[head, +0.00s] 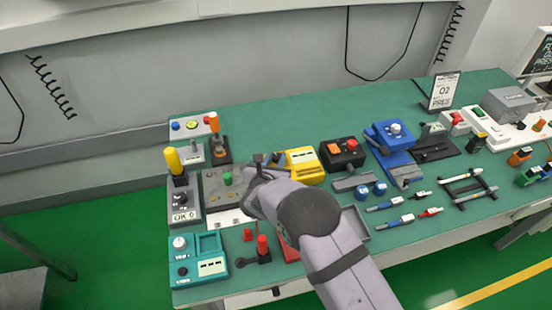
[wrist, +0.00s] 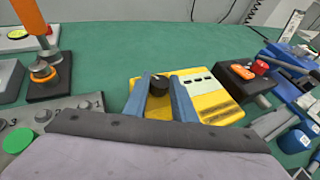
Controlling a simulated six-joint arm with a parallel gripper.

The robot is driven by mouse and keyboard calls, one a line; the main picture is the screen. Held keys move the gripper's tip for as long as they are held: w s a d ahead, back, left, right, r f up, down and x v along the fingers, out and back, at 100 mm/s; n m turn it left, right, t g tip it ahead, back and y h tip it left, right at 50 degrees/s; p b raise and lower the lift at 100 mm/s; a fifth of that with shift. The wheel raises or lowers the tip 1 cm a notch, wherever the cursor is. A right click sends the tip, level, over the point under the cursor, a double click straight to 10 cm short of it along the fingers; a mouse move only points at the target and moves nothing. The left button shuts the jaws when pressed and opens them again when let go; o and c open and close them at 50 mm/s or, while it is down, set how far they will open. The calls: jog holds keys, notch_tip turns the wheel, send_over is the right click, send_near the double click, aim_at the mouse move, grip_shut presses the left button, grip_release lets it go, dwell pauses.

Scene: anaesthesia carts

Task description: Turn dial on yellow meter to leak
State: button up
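The yellow meter (head: 303,163) sits on the green bench, just right of my gripper (head: 270,160) in the head view. In the wrist view the yellow meter (wrist: 212,104) lies straight ahead, with a pale label panel on its right part. Its black dial (wrist: 159,84) is on its left part and has a small light mark on top. My gripper (wrist: 163,90) has its two blue-grey fingers apart, one on each side of the dial. I cannot tell whether they touch it. The word "leak" is not readable. In the head view my arm hides the dial.
A black box with red and orange knobs (wrist: 246,74) stands close on the right. An orange-handled lever device (wrist: 45,70) and a grey panel with a green button (wrist: 17,140) are on the left. The bench behind the meter is clear.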

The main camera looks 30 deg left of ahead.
jog(key=shift+a+f+m+h+b, duration=0.15)
jog(key=shift+m+h+b, duration=0.3)
jog(key=shift+b, duration=0.25)
jog(key=shift+a+f+m+t+h+b, duration=0.15)
jog(key=shift+m+t+h+b, duration=0.15)
jog(key=shift+m+h+b, duration=0.7)
jog(key=m+h+b, duration=0.1)
jog(key=h+b, duration=0.1)
jog(key=b, duration=0.1)
jog(key=m+h+b, duration=0.1)
jog(key=b, duration=0.2)
jog(key=shift+a+m, duration=0.1)
jog(key=shift+m, duration=0.15)
jog(key=shift+r+m+h+b, duration=0.3)
jog(key=shift+h+b, duration=0.25)
jog(key=shift+b, duration=0.6)
jog(key=o, duration=1)
jog(key=shift+o, duration=0.2)
